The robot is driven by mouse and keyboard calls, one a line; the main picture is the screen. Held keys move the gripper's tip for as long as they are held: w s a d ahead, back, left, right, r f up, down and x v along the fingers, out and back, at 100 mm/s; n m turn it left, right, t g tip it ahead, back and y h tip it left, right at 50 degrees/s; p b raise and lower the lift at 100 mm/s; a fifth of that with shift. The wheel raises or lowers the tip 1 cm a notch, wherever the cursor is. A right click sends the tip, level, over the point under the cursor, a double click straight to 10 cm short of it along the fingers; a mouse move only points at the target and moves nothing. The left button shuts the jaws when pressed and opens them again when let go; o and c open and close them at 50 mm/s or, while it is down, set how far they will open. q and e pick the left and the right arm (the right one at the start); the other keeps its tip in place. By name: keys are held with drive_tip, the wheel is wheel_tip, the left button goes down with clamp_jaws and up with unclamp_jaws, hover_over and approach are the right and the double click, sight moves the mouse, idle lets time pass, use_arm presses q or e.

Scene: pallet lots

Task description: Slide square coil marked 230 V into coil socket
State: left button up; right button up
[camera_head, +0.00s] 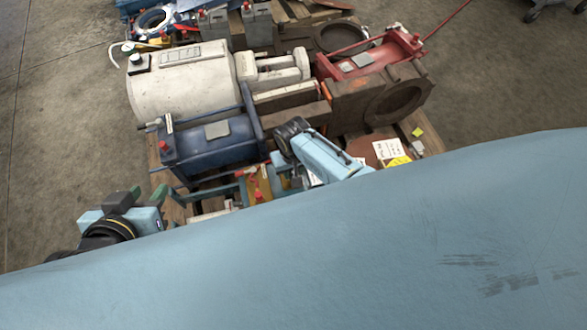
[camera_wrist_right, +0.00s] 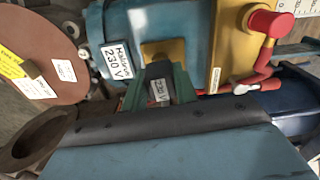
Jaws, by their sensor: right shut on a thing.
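I cannot tell whether coil and block touch. My left gripper (camera_head: 128,199) is at the lower left of the head view, away from the coil; its jaw gap is unclear.
A brass panel (camera_wrist_right: 228,50) with a red knob (camera_wrist_right: 268,24) and red lever stands right of the coil. A brown disc (camera_wrist_right: 45,55) with tags lies left. A white cylinder (camera_head: 175,85), blue machine (camera_head: 208,145) and red machine (camera_head: 370,60) crowd the pallet. Floor is clear at left.

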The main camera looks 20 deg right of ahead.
use_arm(q)
drive_tip(key=shift+f+b, duration=0.5)
drive_tip(key=shift+f, duration=0.05)
use_arm(e)
drive_tip(key=shift+f, duration=0.65)
drive_tip(key=o, duration=1.1)
